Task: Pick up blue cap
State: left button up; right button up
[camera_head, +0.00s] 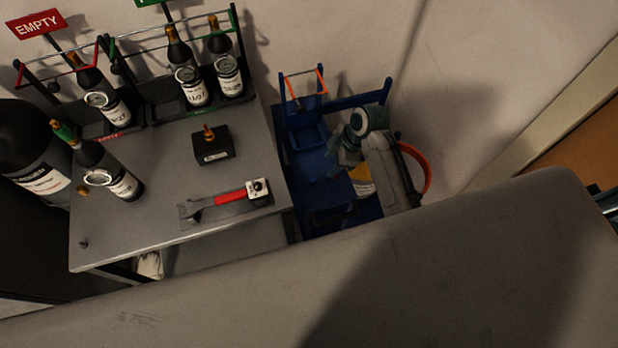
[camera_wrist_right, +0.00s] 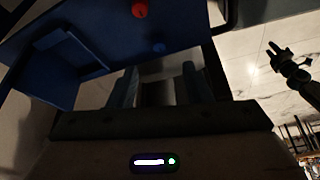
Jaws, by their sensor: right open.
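A small round blue cap (camera_wrist_right: 158,47) sits on a blue surface (camera_wrist_right: 110,25) in the right wrist view, just beyond my fingers. It hardly stands out from that surface, and I cannot make it out in the head view. My right gripper (camera_wrist_right: 160,82) is open, with one finger on each side and nothing clear between them. In the head view the right gripper (camera_head: 338,172) points down over the blue stand (camera_head: 305,135), partly hidden by my arm. The cap looks apart from the fingers. My left gripper does not show in the head view.
A red knob (camera_wrist_right: 139,8) is near the cap. Left of the stand is a grey table (camera_head: 160,230) with bottles with gauges (camera_head: 120,185), a black block (camera_head: 211,146) and a red-handled tool (camera_head: 230,198). A wall (camera_head: 440,60) stands close behind.

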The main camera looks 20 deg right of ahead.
send_over(313, 179)
jog(key=d, duration=0.3)
jog(key=f, duration=0.4)
jog(key=shift+s+a+f+p, duration=0.2)
jog(key=shift+s+f+p, duration=0.1)
jog(key=shift+f, duration=0.1)
jog(key=p+x, duration=0.1)
jog(key=x, duration=0.2)
jog(key=shift+a+f, duration=0.25)
jog(key=shift+f, duration=0.05)
jog(key=shift+x, duration=0.75)
grip_shut()
